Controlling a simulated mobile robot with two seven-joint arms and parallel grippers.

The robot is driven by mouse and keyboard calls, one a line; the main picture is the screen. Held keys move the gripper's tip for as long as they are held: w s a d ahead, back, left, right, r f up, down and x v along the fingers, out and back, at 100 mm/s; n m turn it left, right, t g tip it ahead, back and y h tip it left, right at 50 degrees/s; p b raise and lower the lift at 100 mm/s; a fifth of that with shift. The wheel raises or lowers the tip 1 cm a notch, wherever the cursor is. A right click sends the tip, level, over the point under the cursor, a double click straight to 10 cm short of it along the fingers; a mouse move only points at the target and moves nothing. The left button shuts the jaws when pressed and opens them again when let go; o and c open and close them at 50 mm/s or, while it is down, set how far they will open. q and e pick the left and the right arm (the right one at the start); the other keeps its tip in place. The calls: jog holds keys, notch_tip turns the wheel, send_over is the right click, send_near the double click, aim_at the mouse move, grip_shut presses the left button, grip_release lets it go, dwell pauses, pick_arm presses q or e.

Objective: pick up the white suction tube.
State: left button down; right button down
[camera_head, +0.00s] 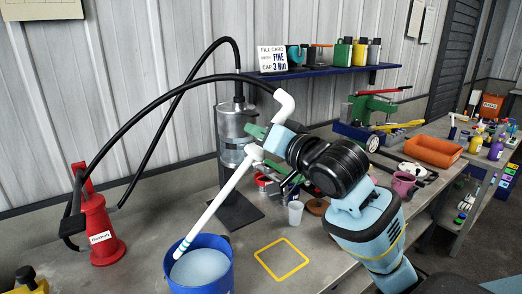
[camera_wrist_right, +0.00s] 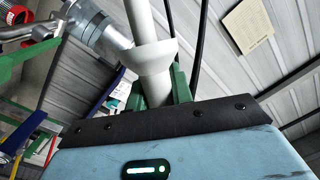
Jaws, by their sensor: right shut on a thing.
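The white suction tube (camera_head: 222,197) slants from a bent top end, where a black hose (camera_head: 190,84) joins it, down to the blue bucket (camera_head: 228,270) of pale liquid. In the right wrist view the green fingers (camera_wrist_right: 158,92) sit on both sides of the tube (camera_wrist_right: 143,22), close to the collar (camera_wrist_right: 152,60). My left gripper is not in view.
A metal cylinder (camera_head: 232,125) on a stand is behind the tube. A red pump body (camera_head: 99,232) stands left. A yellow square outline (camera_head: 282,259) marks empty bench right of the bucket. A white cup (camera_head: 295,213) and an orange tray (camera_head: 432,151) are further right.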

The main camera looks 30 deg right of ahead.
jog(key=shift+r, duration=1.85)
